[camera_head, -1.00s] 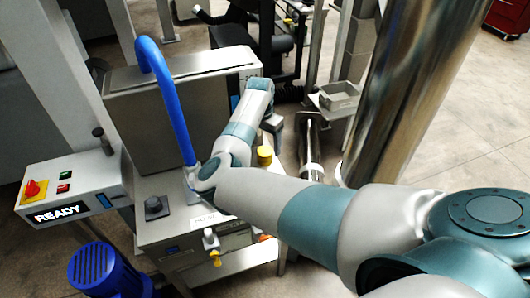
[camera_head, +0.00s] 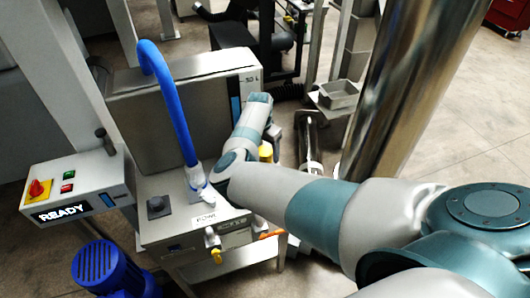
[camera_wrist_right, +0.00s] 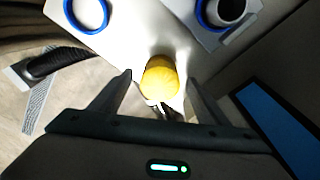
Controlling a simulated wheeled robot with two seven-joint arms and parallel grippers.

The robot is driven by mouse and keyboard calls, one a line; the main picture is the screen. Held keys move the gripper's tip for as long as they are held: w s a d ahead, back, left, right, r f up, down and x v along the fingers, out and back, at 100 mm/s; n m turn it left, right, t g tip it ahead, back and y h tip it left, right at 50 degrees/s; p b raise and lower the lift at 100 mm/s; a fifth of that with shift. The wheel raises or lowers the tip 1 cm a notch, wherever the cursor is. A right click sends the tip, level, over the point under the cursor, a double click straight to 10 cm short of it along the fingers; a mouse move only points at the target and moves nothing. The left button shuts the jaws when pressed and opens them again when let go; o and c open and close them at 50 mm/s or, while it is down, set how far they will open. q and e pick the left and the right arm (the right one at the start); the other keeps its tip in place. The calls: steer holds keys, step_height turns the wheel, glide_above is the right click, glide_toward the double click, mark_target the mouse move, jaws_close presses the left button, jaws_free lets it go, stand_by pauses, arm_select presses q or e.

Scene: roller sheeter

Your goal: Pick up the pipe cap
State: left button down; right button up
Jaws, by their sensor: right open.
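The pipe cap appears to be the yellow rounded cap (camera_head: 265,152) at the right edge of the steel machine, partly hidden behind my right arm in the head view. In the right wrist view the yellow cap (camera_wrist_right: 161,78) is between the two fingers of my right gripper (camera_wrist_right: 159,80), near the fingertips. The fingers are spread, with a gap on each side of the cap. In the head view my right gripper (camera_head: 274,138) is mostly hidden by its own arm. My left gripper is not in view.
A blue hose (camera_head: 170,100) rises on the left of my right arm. A control box marked READY (camera_head: 88,185) and a blue motor (camera_head: 98,265) are at the left. A shiny steel column (camera_head: 400,100) stands right. Blue rings (camera_wrist_right: 88,12) show in the wrist view.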

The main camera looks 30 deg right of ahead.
mark_target(268, 150)
steer(key=shift+f, duration=0.1)
stand_by(0.4)
steer(key=c, duration=1.1)
steer(key=shift+c, duration=0.2)
steer(key=shift+r+b, duration=0.6)
steer(key=shift+r, duration=0.35)
steer(key=shift+s+d+r+b, duration=0.15)
steer(key=shift+r+b, duration=0.15)
steer(key=shift+r, duration=0.3)
steer(key=shift+s+d+r+b, duration=0.15)
steer(key=shift+r+b, duration=0.1)
steer(key=shift+r, duration=0.35)
steer(key=s+d+r+b, duration=0.3)
steer(key=s+d+r, duration=0.3)
steer(key=s+d, duration=0.1)
steer(key=shift+s+r, duration=0.4)
steer(key=shift+s, duration=0.25)
